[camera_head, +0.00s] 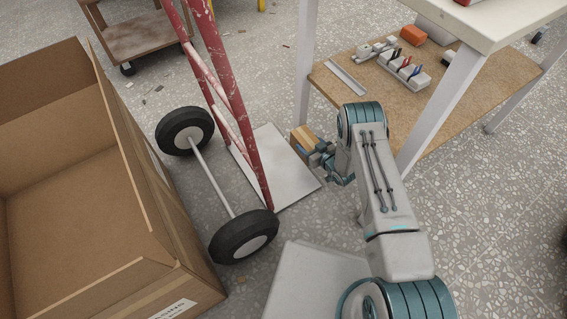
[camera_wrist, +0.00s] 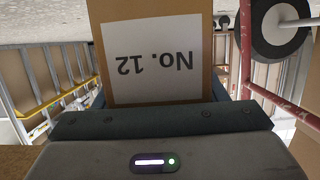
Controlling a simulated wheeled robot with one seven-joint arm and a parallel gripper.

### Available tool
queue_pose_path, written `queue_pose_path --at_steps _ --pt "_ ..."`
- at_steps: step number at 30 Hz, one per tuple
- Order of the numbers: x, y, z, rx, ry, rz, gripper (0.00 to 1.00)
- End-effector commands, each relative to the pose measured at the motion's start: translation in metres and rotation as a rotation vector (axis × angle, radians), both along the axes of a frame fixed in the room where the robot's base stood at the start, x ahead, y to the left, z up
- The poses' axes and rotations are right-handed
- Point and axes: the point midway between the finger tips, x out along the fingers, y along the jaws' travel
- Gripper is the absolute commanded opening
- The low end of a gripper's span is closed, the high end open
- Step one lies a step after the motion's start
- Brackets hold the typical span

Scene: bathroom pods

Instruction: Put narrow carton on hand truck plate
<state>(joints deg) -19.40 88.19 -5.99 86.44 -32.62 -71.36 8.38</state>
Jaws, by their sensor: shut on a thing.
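The narrow carton (camera_head: 303,139) is small and brown, and most of it is hidden behind my gripper in the head view. In the wrist view the carton (camera_wrist: 160,55) fills the upper middle, with a white label reading "No. 12" upside down. My gripper (camera_head: 318,154) is shut on the carton. The hand truck plate (camera_head: 290,170) is a pale flat sheet on the floor at the foot of the red hand truck (camera_head: 232,95). The carton appears over or beside the plate's right edge; its height above it I cannot tell.
A large open cardboard box (camera_head: 70,190) stands at the left. The hand truck's black wheels (camera_head: 243,236) lie between it and the plate. A white-legged table (camera_head: 462,75) with a lower wooden shelf (camera_head: 410,110) stands right of my gripper.

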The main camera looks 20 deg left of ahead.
Motion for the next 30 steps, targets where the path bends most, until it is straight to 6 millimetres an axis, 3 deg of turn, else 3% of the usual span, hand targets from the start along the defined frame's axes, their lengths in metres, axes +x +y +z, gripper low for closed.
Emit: queue_pose_path --at_steps 15,23,30 --pt "-0.061 0.076 -0.062 0.003 0.0 0.003 0.24" --pt "-0.07 0.087 -0.071 0.002 -0.002 -0.002 0.24" --pt "-0.071 0.088 -0.103 0.002 -0.001 0.0 0.24"
